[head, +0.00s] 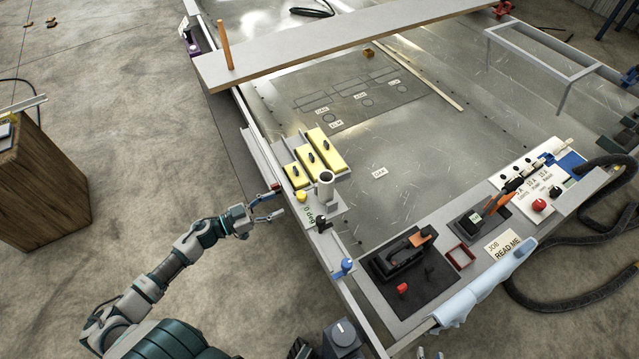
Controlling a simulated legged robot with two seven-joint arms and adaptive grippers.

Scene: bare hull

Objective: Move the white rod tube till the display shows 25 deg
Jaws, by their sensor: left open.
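A pale, open-topped tube (326,187) stands upright on a small mount at the bench's left edge; it looks like the white rod tube. The display (309,214) beside its foot reads 0 deg in green. My left gripper (279,204) is open and empty, just left of the tube and display, with a gap to the tube. Its fingers point right, toward the mount. Small pale tips at the bottom edge (430,354) may be my right gripper; most of it is out of frame and its jaws cannot be judged.
Yellow blocks (318,150) stand right behind the tube. A blue knob (346,266) and a black tool (405,253) on a dark mat lie nearer. A long board (340,38) spans the back. The metal bench floor (430,140) right of the tube is mostly clear.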

